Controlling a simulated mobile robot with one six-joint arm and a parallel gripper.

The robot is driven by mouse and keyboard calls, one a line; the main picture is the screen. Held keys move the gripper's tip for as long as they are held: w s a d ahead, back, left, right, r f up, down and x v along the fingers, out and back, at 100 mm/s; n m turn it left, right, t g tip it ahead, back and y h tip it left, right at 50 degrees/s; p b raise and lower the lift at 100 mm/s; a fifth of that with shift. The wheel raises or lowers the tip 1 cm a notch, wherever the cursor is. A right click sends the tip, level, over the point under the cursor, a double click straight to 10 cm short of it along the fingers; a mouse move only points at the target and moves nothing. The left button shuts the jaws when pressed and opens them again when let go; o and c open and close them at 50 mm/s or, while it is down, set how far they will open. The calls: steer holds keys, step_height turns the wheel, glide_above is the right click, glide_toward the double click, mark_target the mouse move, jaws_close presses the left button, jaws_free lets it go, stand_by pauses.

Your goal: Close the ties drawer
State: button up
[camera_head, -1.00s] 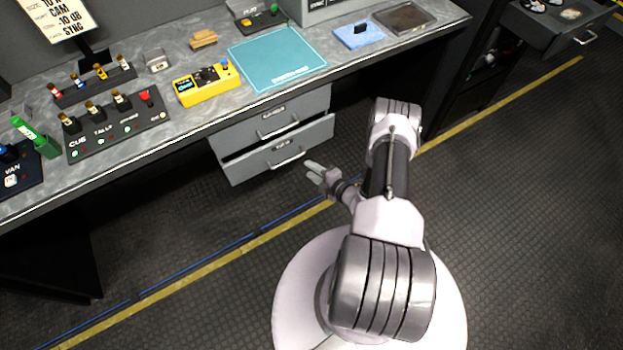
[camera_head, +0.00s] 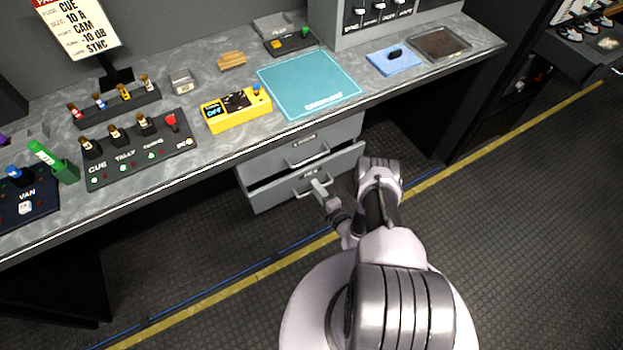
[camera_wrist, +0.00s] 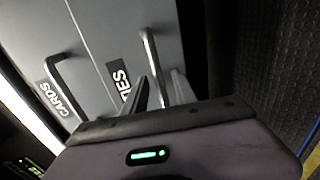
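The ties drawer (camera_head: 262,196) is the lower drawer under the desk. It stands partly open, its front farther out than the drawer above. In the wrist view its dark label reads TIES (camera_wrist: 119,82), beside its metal bar handle (camera_wrist: 152,58). My gripper (camera_head: 319,186) is at this handle in the head view. In the wrist view my gripper (camera_wrist: 163,85) has its two fingers apart, with the lower end of the handle between them. I cannot tell whether the fingers touch the bar.
The cards drawer (camera_head: 290,152) is above, with its own handle (camera_wrist: 62,85). The desktop (camera_head: 228,150) overhangs both drawers and carries a yellow meter (camera_head: 236,110), a teal mat (camera_head: 309,84) and switch panels. The floor (camera_head: 215,262) in front is clear.

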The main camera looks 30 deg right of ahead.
steer(key=shift+w, duration=0.3)
steer(key=shift+s, duration=0.1)
steer(key=shift+c, duration=1)
jaws_close()
